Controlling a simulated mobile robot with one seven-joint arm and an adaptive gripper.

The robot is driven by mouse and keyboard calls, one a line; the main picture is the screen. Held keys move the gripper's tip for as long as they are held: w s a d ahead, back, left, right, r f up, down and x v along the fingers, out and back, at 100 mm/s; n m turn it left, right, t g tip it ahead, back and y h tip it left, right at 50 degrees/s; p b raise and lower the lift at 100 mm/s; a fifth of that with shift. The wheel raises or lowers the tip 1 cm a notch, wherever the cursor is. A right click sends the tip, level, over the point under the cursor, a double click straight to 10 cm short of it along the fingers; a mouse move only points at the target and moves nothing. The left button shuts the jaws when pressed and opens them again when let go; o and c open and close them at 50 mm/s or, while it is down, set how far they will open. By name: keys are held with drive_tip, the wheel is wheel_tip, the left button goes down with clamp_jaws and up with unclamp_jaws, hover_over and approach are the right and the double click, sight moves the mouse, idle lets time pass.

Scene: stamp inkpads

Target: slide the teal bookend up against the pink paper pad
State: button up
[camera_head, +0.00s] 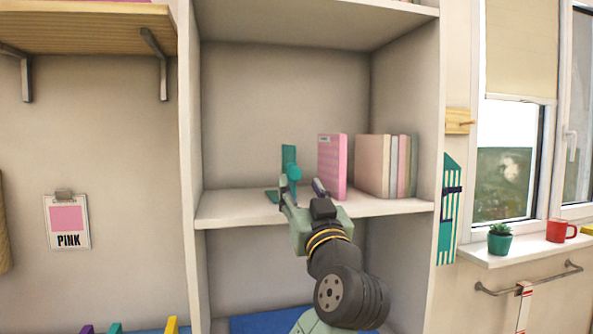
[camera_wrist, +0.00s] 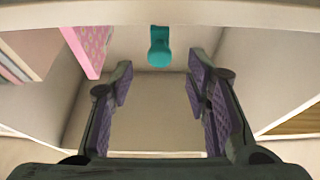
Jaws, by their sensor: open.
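The teal bookend (camera_head: 289,156) stands upright on the middle shelf, with a round knob on its front. Its foot shows at the left, and a gap separates it from the pink paper pad (camera_head: 335,168), which stands upright to its right. My gripper (camera_head: 302,188) is open in front of the bookend and hides its lower part. In the wrist view the bookend's knob (camera_wrist: 159,50) lies between and just beyond the open fingertips (camera_wrist: 158,78), with no visible contact. The pink pad also shows there at upper left (camera_wrist: 90,45).
The shelf board (camera_head: 232,208) is bare at the left. The cabinet's side walls bound the space. A clipped card marked PINK (camera_head: 67,220) hangs on the left wall.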

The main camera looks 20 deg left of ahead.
sight(295, 175)
drive_tip(key=shift+p+x, duration=0.65)
drive_tip(key=shift+x, duration=1.75)
clamp_jaws()
